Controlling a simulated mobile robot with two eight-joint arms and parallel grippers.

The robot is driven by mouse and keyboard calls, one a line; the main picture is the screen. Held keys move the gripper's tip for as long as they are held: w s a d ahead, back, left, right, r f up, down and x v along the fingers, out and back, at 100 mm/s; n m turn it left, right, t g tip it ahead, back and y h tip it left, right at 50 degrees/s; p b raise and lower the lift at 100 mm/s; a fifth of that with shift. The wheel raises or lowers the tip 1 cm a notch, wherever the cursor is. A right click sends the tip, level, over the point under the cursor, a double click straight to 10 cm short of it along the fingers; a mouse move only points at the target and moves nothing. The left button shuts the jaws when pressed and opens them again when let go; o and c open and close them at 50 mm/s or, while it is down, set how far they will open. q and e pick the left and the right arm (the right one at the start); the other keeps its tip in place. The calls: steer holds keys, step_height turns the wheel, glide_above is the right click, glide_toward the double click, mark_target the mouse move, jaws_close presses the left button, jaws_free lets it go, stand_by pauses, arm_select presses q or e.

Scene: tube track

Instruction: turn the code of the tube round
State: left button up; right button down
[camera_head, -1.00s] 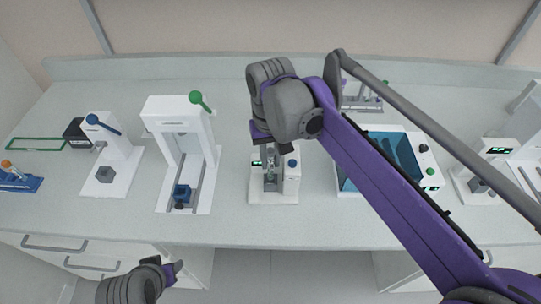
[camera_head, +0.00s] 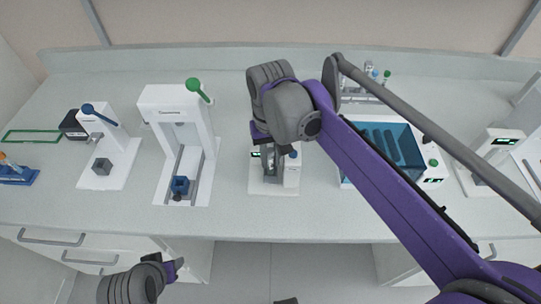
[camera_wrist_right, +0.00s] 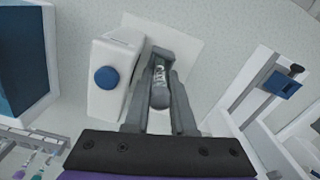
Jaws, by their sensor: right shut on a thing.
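The tube (camera_wrist_right: 160,97) shows in the right wrist view with a dark grey rounded end and pale marks, seemingly its code, further along. My right gripper (camera_wrist_right: 160,72) is shut on it, with one finger on each side. The tube is over the grey base of a small white station with a blue knob (camera_wrist_right: 106,78). I cannot tell whether it touches that base. In the head view the right gripper (camera_head: 268,152) is above this white station (camera_head: 291,174), and hides much of the tube. My left gripper (camera_head: 174,269) is low at the left, before the bench; its jaws are unclear.
Left on the bench are a white frame with a green lever (camera_head: 197,90) and a white press with a blue lever (camera_head: 98,115). A blue-topped bath (camera_head: 400,143) stands right of the station, partly behind my right arm. The front bench strip is clear.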

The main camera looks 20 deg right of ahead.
steer(key=n+p, duration=0.1)
steer(key=n, duration=1.1)
steer(key=shift+p, duration=0.3)
steer(key=shift+f, duration=0.1)
steer(key=c, duration=0.7)
jaws_free()
step_height(320, 180, up, 11)
steer(key=shift+f+p, duration=0.1)
steer(key=shift+p, duration=0.35)
